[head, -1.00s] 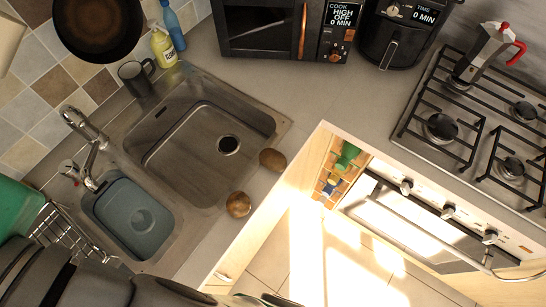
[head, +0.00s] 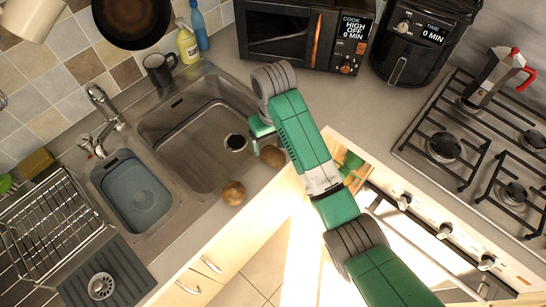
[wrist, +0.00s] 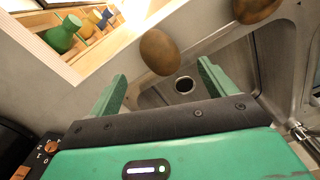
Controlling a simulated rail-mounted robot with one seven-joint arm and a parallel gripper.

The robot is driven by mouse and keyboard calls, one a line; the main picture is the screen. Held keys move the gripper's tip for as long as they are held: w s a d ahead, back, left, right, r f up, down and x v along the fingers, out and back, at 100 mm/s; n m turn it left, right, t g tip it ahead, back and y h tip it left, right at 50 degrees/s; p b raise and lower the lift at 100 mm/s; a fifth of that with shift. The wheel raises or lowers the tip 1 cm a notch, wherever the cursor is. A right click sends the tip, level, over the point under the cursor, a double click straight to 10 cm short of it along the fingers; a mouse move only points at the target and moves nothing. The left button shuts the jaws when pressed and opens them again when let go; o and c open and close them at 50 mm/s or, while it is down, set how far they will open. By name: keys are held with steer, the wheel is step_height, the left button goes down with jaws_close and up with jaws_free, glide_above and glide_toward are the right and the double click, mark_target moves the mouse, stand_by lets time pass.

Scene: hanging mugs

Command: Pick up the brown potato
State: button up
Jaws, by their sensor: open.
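Two brown, rounded potatoes lie on the counter strip at the sink's front edge. One potato (head: 271,157) is near the drain side and partly beside my gripper; the other potato (head: 233,193) lies lower left. My green gripper (head: 262,138) hangs over the sink's front edge, close to the first potato. In the wrist view, my gripper (wrist: 162,72) has its two green fingers wide apart with nothing between them. The first potato (wrist: 159,51) shows just beyond the gap between the fingertips, apart from them. The other potato (wrist: 255,10) is cut off at the top right.
The sink basin (head: 190,165) with its drain lies left of my gripper. A faucet (head: 104,110), grey tub (head: 133,195) and dish rack (head: 50,215) are further left. A microwave (head: 290,38) stands behind. An open drawer (head: 350,170) and stove (head: 480,150) are right.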

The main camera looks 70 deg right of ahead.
mark_target(273, 152)
step_height(273, 152, down, 2)
steer(key=shift+f+b, duration=0.15)
steer(key=shift+b, duration=0.2)
step_height(273, 152, down, 5)
steer(key=shift+w+d+p, duration=0.1)
steer(key=shift+p, duration=0.65)
steer(key=c, duration=1.1)
